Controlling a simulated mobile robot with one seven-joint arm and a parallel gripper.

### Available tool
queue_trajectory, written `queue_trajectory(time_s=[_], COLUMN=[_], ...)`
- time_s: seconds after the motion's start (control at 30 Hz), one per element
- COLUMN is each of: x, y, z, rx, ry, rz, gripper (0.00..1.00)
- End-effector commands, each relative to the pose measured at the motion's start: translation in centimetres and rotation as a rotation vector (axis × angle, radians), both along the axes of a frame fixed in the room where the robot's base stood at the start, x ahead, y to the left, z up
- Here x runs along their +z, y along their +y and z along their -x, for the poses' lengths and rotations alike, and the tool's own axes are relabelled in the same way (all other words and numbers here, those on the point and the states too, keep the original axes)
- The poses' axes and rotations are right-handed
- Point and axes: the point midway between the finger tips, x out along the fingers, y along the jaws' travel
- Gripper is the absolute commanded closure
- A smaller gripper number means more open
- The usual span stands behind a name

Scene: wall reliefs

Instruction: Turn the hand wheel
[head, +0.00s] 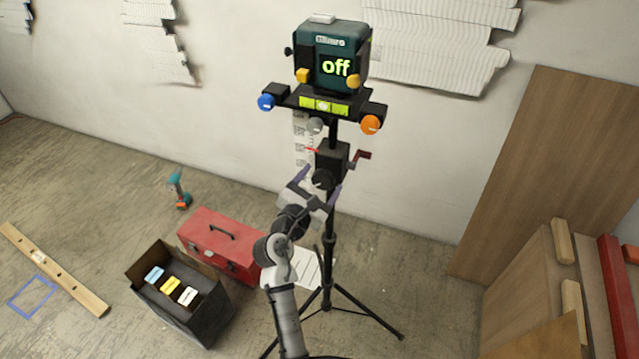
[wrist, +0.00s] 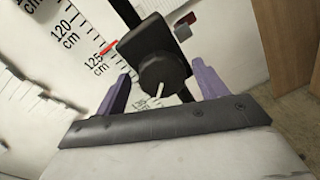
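A black round knob, which I take for the hand wheel (wrist: 160,72), sits on the front of a black block on the tripod column. It has a pale line on its face. In the head view the hand wheel (head: 323,178) is partly behind my gripper. My gripper (head: 319,183) is open, its two purple fingers apart. In the wrist view my gripper (wrist: 161,80) has one finger on each side of the wheel, with gaps visible on both sides. I cannot tell whether the fingertips reach level with the wheel.
Above is a green laser level (head: 331,60) reading "off", with blue (head: 266,102) and orange (head: 370,124) knobs. A red toolbox (head: 218,243) stands left.

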Motion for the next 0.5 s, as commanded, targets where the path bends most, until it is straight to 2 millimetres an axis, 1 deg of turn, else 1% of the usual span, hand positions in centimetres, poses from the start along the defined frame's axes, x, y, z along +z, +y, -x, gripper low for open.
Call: queue_trajectory(time_s=[0.23, 0.33, 0.43, 0.5], x=[-0.1, -0.2, -0.3, -0.4], y=[0.0, 0.2, 0.6, 1.1], z=[0.0, 0.4, 1.5, 2.6], rx=[-0.002, -0.001, 0.001, 0.001], ry=[0.001, 0.001, 0.002, 0.002], rz=[-0.001, 0.0, -0.001, -0.002], gripper=[0.28, 0.28, 0.28, 0.28])
